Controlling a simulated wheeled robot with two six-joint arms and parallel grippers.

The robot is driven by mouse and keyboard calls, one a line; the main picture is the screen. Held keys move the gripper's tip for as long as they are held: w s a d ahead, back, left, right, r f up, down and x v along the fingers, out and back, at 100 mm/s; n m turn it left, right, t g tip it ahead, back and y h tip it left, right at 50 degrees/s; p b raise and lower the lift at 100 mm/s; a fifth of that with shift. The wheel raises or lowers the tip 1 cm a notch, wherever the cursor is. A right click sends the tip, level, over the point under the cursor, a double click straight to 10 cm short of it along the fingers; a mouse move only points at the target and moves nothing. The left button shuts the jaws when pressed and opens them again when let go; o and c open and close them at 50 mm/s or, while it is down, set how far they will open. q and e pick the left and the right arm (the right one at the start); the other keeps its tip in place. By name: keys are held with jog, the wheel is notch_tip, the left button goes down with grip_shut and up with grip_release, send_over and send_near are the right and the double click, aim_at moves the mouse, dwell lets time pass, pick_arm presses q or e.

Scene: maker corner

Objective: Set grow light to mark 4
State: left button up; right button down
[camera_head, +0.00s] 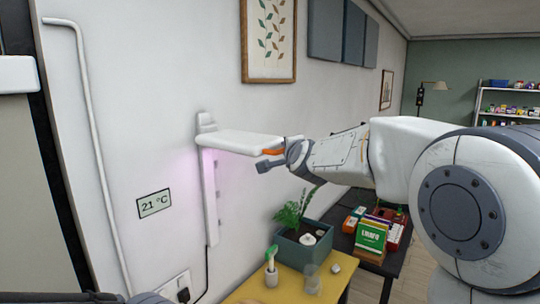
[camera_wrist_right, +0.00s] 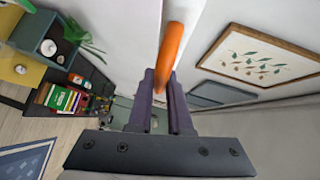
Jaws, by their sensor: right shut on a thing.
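The grow light (camera_head: 235,143) is a white flat panel sticking out from a white upright rail (camera_head: 211,205) on the wall. It sits near the rail's top, and a pink glow falls on the wall below it. The rail has small notches; no mark numbers are legible. An orange handle (camera_head: 272,152) is at the panel's outer end. My right gripper (camera_head: 273,161) is shut on this handle. In the right wrist view, the orange handle (camera_wrist_right: 172,45) stands between the two fingers (camera_wrist_right: 162,92) of that gripper. My left gripper does not show.
A dark table to the right carries a green box (camera_head: 371,238). A 21 °C display (camera_head: 154,203) and a power cord (camera_head: 207,272) are by the rail.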

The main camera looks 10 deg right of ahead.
jog(key=shift+a+r, duration=0.2)
jog(key=shift+r, duration=0.1)
jog(key=c, duration=1.2)
grip_release()
jog(key=o, duration=0.4)
jog(key=shift+a, duration=0.15)
jog(key=shift+c, duration=0.2)
jog(key=shift+s, duration=0.1)
jog(key=shift+d+f, duration=0.1)
jog(key=shift+d, duration=0.15)
jog(key=shift+s+a, duration=0.15)
jog(key=shift+s, duration=0.25)
jog(key=s+r, duration=0.1)
jog(key=s, duration=0.8)
jog(key=shift+s+r, duration=0.25)
jog(key=shift+r, duration=0.05)
